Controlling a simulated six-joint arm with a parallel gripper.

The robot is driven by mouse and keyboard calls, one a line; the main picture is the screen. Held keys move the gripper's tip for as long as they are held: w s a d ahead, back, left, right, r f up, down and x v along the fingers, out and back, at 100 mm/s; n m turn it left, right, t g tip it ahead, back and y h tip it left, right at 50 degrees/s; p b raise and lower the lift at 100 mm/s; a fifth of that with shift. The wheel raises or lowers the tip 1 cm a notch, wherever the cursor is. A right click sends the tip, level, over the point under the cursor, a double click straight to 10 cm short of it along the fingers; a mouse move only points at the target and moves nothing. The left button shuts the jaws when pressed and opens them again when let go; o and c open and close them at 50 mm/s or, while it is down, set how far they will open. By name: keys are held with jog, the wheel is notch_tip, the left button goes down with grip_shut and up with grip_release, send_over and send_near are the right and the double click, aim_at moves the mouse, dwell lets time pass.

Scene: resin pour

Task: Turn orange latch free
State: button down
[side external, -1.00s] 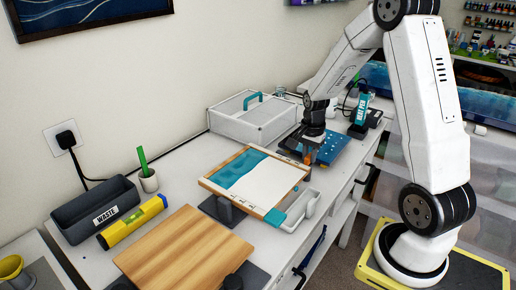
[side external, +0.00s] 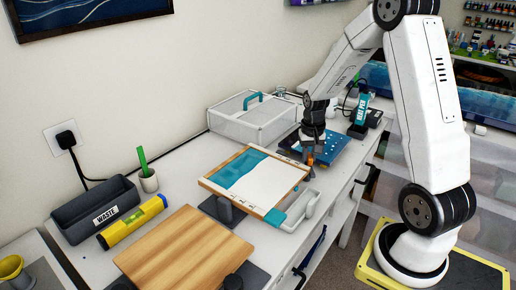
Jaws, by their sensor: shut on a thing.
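My gripper (side external: 310,158) points down at the far right corner of the framed resin board, beside the blue plate. It is shut on a small orange piece, the orange latch (side external: 311,160), of which only a little shows between the fingers. The latch's exact angle cannot be made out at this size. The board (side external: 270,183), white with a teal painted corner and a wooden rim, lies raised on a dark stand.
A blue plate (side external: 329,149) lies just behind my gripper. A white lidded box (side external: 250,122) with a teal handle stands at the back. A teal heat pen (side external: 361,110) stands at right. A wooden panel (side external: 185,250) lies in front.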

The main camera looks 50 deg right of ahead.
aim_at(309, 155)
jog(key=n, duration=0.4)
jog(key=shift+n, duration=0.3)
jog(key=n, duration=0.4)
jog(key=shift+n, duration=0.4)
jog(key=c, duration=0.6)
grip_release()
jog(key=shift+o, duration=0.2)
jog(key=shift+r, duration=0.15)
jog(key=shift+r, duration=3.8)
